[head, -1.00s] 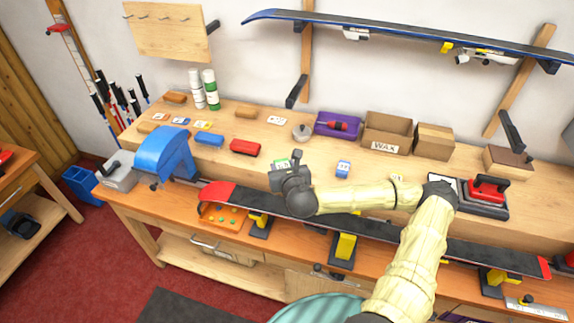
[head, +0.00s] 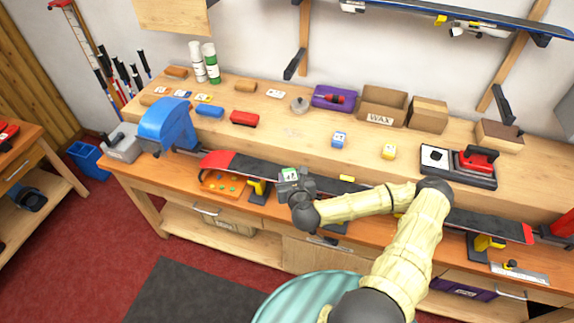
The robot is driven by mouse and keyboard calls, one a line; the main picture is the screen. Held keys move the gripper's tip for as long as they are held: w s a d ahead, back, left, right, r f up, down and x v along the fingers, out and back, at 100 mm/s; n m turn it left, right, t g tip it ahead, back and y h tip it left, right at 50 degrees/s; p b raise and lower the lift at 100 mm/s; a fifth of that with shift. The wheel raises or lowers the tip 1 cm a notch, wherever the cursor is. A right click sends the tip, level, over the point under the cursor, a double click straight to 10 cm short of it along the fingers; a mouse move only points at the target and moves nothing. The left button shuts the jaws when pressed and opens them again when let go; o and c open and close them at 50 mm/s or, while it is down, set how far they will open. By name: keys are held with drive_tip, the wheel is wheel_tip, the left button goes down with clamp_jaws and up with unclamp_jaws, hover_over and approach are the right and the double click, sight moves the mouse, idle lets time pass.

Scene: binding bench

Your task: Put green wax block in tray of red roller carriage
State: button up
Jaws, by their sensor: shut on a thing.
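The green wax block (head: 289,174), with a white label, is in the jaws of my gripper (head: 293,183). My gripper is shut on it and holds it above the ski (head: 330,185) on the front bench. The block's lower part is hidden by the jaws. I cannot clearly make out the red roller carriage or its tray. A partly cut-off red object (head: 560,229) stands at the right edge, well away from my gripper, and may be it.
A blue machine (head: 165,125) stands at left. An orange tray (head: 225,184) lies partly under the ski, whose supports stand along the bench.

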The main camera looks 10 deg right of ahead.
drive_tip(key=s+f, duration=0.5)
drive_tip(key=f, duration=0.1)
drive_tip(key=shift+s+a+f+y, duration=0.25)
drive_tip(key=shift+a+f+y, duration=0.05)
drive_tip(key=shift+a+y, duration=0.1)
